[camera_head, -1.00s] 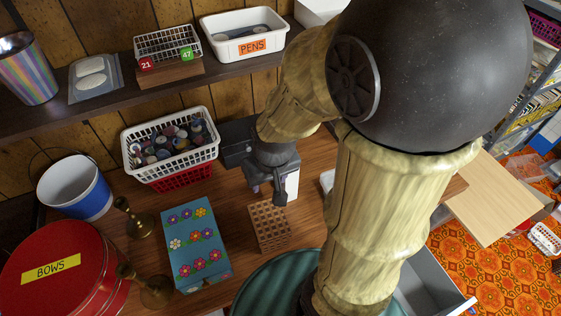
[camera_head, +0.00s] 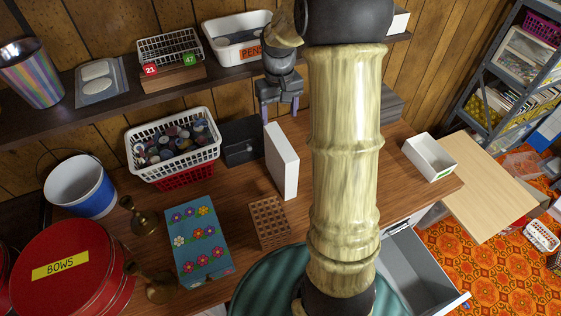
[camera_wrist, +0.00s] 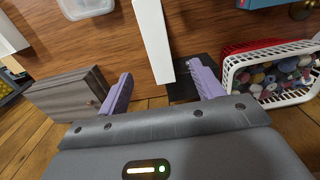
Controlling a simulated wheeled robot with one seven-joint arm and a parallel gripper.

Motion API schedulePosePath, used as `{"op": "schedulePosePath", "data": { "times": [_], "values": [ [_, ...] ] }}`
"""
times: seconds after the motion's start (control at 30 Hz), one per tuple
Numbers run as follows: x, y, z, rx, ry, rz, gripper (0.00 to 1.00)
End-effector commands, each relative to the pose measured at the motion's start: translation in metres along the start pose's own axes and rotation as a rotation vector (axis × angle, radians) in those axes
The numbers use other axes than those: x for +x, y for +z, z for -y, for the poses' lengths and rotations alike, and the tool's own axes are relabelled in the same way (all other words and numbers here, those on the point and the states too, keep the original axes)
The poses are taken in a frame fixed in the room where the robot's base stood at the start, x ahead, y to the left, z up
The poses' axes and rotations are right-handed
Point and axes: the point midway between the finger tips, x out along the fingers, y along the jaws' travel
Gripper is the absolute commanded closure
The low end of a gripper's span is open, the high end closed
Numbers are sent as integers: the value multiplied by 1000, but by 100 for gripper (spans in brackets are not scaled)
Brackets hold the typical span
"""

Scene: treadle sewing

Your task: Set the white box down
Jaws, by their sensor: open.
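The white box (camera_head: 282,160) stands upright on its narrow end on the wooden table, behind the small wooden grid block (camera_head: 269,222). My gripper (camera_head: 280,113) is above the box, apart from it, with nothing between its fingers. In the wrist view the two purple fingers of my gripper (camera_wrist: 162,88) are spread wide. The white box (camera_wrist: 152,38) shows beyond them, between their lines, touching neither finger.
A black case (camera_head: 241,142) and a white basket of spools (camera_head: 173,148) stand to the box's left. A flowered blue box (camera_head: 198,240) lies in front. A white open bin (camera_head: 429,157) is at the table's right. The shelf (camera_head: 115,95) runs behind, close to my gripper.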

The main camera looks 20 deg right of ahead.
Motion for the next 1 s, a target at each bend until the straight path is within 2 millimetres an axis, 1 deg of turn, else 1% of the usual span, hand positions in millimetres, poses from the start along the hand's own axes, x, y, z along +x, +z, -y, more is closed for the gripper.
{"op": "schedulePosePath", "data": {
  "times": [0.17, 0.27, 0.8, 0.9, 1.0],
  "values": [
    [3, 0, 1, -1, 0, 1, 34],
    [13, 0, 1, -1, -1, 3, 34],
    [105, 1, 0, 0, -1, 3, 34],
    [117, 0, 0, 1, -1, 1, 34],
    [122, 0, 2, -3, 0, -1, 34]
  ]
}}
